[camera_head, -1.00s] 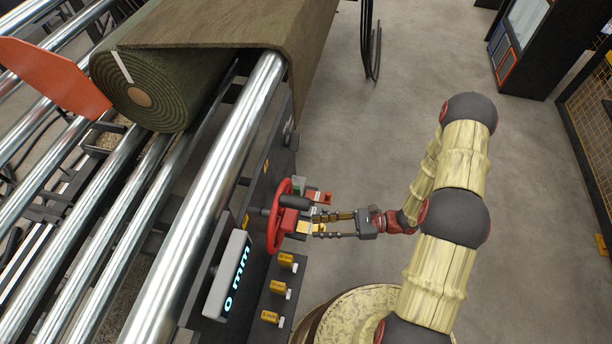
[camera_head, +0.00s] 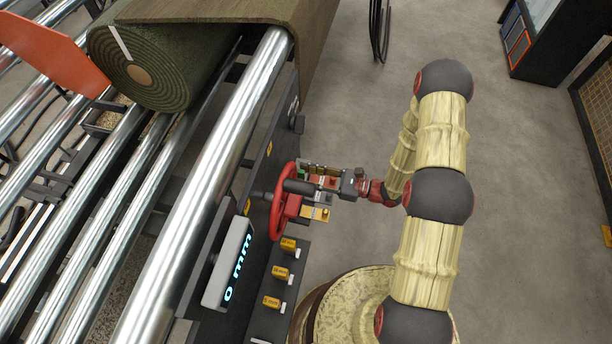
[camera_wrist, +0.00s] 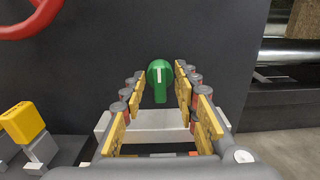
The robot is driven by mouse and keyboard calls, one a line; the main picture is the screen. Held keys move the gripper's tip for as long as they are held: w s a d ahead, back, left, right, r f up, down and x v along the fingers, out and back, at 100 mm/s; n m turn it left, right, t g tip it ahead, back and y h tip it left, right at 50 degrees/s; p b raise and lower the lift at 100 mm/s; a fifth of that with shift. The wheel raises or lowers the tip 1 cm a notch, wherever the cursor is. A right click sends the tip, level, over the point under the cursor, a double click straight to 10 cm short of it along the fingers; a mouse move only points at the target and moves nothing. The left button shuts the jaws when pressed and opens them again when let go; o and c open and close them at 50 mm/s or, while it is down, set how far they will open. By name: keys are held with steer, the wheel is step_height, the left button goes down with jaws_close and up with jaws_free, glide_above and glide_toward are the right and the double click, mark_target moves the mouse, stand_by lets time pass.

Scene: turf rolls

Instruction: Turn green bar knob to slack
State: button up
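The green bar knob (camera_wrist: 160,80) shows in the wrist view on a dark upright panel, with a white mark on its face and its bar hanging downward. My gripper (camera_wrist: 163,88) is open, with one finger on each side of the knob; I cannot tell whether either finger touches it. In the head view my gripper (camera_head: 318,178) is at the panel beside the red handwheel. A sliver of green (camera_head: 303,168) shows there, and the rest of the knob is hidden behind the handwheel and gripper.
The red handwheel (camera_head: 277,204) stands out close to my gripper. Several yellow blocks (camera_head: 281,273) sit on the panel below. A display (camera_head: 229,264) reads 0 mm. A pale ledge (camera_wrist: 150,125) lies under the knob. Floor (camera_head: 350,110) behind the arm is clear.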

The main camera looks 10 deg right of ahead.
steer(key=shift+a, duration=0.2)
steer(key=shift+c, duration=0.7)
jaws_close()
